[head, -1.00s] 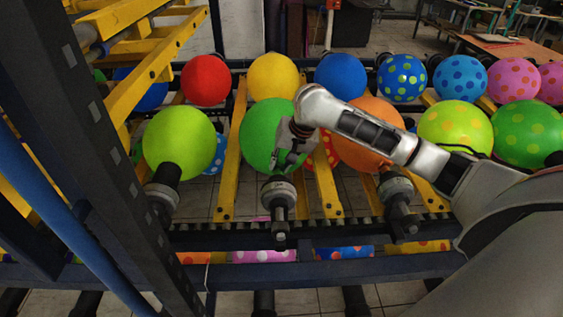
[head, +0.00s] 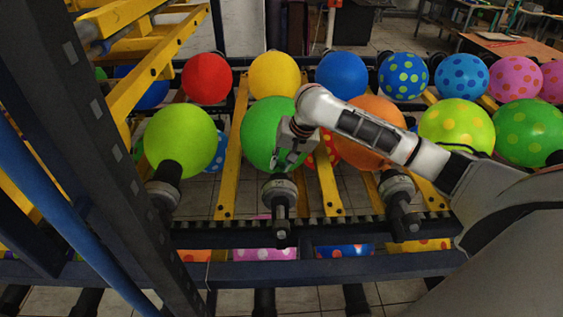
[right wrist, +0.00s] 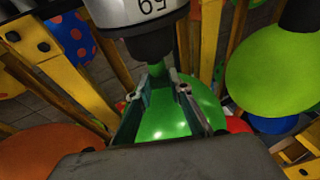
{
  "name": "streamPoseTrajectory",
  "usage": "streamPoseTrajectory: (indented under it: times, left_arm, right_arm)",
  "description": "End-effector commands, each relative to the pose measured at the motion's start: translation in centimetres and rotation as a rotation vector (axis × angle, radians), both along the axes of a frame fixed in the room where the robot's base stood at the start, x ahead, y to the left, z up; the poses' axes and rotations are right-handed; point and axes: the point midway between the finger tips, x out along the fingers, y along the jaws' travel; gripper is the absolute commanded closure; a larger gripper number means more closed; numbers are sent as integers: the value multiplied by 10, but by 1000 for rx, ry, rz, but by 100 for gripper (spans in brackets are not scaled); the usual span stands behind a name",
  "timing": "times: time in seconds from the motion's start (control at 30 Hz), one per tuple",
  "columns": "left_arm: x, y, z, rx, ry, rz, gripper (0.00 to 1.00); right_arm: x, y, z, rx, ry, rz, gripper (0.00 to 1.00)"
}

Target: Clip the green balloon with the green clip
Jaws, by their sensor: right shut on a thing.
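The green balloon (head: 262,130) hangs at the near middle of the rack, its neck on a round grey nozzle (head: 279,190). In the right wrist view the balloon (right wrist: 165,122) shows between the fingers, just below the nozzle numbered 59 (right wrist: 143,10). My right gripper (head: 290,158) is at the balloon's right side, close to its neck. Its fingers (right wrist: 160,97) stand on both sides of the neck. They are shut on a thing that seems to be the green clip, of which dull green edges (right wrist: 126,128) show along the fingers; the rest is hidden. My left gripper is not in view.
A lime balloon (head: 180,139) is to the left and an orange balloon (head: 369,129) is close behind my right arm. Red (head: 206,78), yellow (head: 274,76) and blue (head: 341,77) balloons are behind. A dark upright beam (head: 82,110) stands at the left.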

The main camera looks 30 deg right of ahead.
Motion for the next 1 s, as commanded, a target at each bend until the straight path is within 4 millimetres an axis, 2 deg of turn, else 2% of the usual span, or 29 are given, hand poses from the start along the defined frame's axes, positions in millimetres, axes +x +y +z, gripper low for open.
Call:
streamPoseTrajectory:
  times: [0.47,0.5,0.57,1.0]
  left_arm:
    - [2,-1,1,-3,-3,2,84]
    - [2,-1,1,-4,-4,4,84]
    - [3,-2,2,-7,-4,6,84]
    - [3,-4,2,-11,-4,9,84]
  right_arm:
    - [1,1,-3,0,1,0,95]
    - [1,1,-3,0,1,0,78]
    - [1,1,-3,0,1,0,63]
    - [0,-1,3,1,-1,-1,62]
